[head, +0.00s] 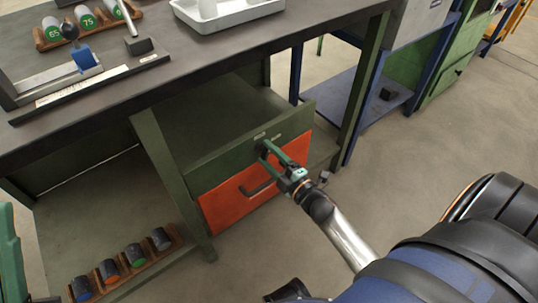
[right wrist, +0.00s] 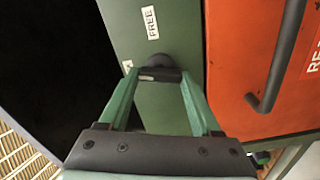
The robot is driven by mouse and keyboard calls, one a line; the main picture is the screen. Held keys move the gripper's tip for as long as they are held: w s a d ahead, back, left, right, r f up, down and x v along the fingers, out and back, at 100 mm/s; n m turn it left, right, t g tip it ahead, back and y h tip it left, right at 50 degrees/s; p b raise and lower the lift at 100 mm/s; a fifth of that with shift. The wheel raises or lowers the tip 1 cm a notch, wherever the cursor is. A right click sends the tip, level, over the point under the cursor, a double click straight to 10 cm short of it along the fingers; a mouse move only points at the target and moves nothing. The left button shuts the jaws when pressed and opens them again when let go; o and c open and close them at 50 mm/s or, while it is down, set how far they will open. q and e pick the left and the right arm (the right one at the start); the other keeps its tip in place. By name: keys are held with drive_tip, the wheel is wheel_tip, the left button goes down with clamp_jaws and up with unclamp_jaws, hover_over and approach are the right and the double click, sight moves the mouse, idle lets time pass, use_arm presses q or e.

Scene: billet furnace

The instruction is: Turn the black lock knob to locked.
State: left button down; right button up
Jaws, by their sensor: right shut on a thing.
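The black lock knob (right wrist: 158,62) sits on the dark green drawer front (right wrist: 160,110), between my right gripper's green fingertips. My right gripper (right wrist: 158,78) is shut on it. In the head view, my right gripper (head: 266,152) reaches the upper drawer front from the right and mostly hides the knob. A white FREE label (right wrist: 152,22) is on the panel beside the knob. A second small label (right wrist: 127,67) is partly hidden by a finger. The knob's exact turn is hard to read. My left gripper is not clearly in view.
An orange drawer (head: 230,200) with a black bar handle (head: 262,188) is just below the knob. The dark workbench top (head: 180,70) overhangs it. A rack of dark cylinders (head: 135,258) stands at lower left. Open floor lies to the right.

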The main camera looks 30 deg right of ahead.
drive_tip(key=shift+f+n, duration=0.1)
drive_tip(key=shift+n, duration=1.5)
drive_tip(key=o, duration=1.4)
drive_tip(key=s, duration=0.4)
drive_tip(key=s+p, duration=0.1)
drive_tip(key=s, duration=0.3)
drive_tip(key=s+d+p, duration=0.1)
drive_tip(key=s, duration=0.3)
drive_tip(key=shift+s, duration=0.25)
